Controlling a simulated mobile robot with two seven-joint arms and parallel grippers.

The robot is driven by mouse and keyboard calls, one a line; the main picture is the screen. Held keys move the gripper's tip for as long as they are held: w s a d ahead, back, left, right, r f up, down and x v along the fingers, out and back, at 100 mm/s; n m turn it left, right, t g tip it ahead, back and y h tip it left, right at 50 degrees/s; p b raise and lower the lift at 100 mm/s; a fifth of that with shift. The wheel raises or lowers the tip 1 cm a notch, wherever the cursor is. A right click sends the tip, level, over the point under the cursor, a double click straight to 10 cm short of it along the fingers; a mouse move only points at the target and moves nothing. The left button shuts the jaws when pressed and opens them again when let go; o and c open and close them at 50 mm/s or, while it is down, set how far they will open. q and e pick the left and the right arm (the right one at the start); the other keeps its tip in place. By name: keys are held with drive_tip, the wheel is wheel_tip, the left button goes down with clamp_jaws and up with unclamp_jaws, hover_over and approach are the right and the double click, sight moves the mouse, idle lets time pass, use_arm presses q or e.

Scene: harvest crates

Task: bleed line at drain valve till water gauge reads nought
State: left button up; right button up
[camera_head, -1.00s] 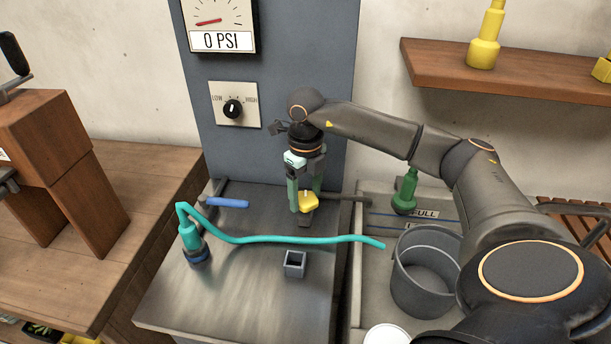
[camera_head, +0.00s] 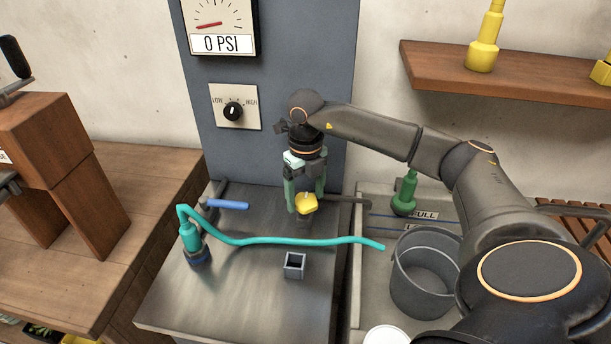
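The drain valve's yellow knob (camera_head: 306,203) sits on a dark body at the back of the metal bench. My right gripper (camera_head: 305,200) reaches down over it from the right, pointing downward. Its green-tinted fingers stand apart on either side of the knob and look open; contact with the knob is hard to tell. The gauge (camera_head: 221,24) on the panel reads 0 PSI, with its red needle toward the left; its top is cut off. A dark outlet pipe (camera_head: 347,201) runs right from the valve. My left gripper is not in view.
A teal hose (camera_head: 280,239) crosses the bench (camera_head: 230,300). A blue-handled valve (camera_head: 229,204) stands left, and a small square socket (camera_head: 294,266) in front. A grey bucket (camera_head: 427,271) stands right, near a green fitting (camera_head: 404,192). A LOW–HIGH dial (camera_head: 233,111) is on the panel.

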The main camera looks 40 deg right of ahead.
sight(305, 200)
drive_tip(key=shift+o, duration=1.2)
wheel_tip(305, 200, up, 12)
drive_tip(key=shift+r, duration=0.25)
drive_tip(key=shift+a+f, duration=0.1)
